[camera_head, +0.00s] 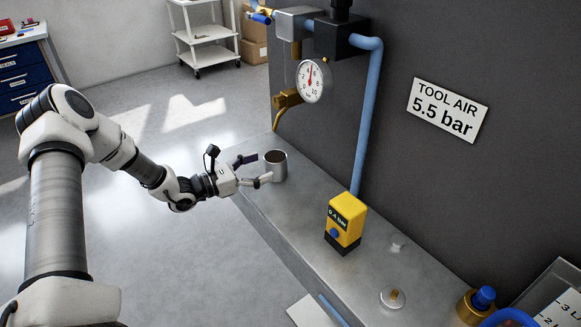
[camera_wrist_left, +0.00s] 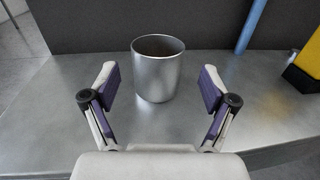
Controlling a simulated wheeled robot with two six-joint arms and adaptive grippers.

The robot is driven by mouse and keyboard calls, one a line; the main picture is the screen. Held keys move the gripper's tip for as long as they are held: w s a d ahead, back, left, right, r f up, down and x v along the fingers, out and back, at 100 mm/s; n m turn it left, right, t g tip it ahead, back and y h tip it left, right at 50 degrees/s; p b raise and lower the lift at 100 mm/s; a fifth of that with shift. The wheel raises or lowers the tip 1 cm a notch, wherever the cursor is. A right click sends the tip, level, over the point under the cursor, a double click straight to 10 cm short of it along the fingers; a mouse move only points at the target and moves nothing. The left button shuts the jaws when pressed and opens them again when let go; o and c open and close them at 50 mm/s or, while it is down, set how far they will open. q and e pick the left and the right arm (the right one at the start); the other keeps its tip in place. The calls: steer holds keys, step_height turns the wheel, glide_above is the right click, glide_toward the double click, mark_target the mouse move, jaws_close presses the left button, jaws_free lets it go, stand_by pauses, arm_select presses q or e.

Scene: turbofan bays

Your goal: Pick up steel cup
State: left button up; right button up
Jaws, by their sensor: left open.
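The steel cup (camera_head: 276,166) stands upright on the grey metal bench near its far left end. My left gripper (camera_head: 259,168) is at the cup's left side, its fingers pointing toward it. In the left wrist view the cup (camera_wrist_left: 158,72) stands centred just beyond the open fingers (camera_wrist_left: 161,88). The jaws are wide apart and empty, with a gap on each side of the cup. My right gripper is in neither view.
The bench (camera_head: 300,243) runs along a dark panel. A yellow gauge block (camera_head: 345,220) stands on it to the right. A blue pipe (camera_head: 367,130) and pressure gauge (camera_head: 311,81) are behind. A small glass dish (camera_head: 393,298) lies nearer. Bench around the cup is clear.

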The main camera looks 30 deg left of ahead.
mark_target(275, 161)
arm_select(q)
steer(key=shift+w+a+r, duration=0.1)
steer(key=shift+r, duration=0.1)
steer(key=x, duration=0.5)
steer(key=shift+w+f+p, duration=0.15)
steer(key=shift+f+p, duration=0.05)
steer(key=shift+p, duration=0.1)
steer(key=shift+s+r, duration=0.1)
steer(key=shift+s, duration=0.1)
steer(key=shift+s+a, duration=0.1)
steer(key=shift+a, duration=0.05)
steer(key=shift+c, duration=1)
steer(key=c, duration=1.2)
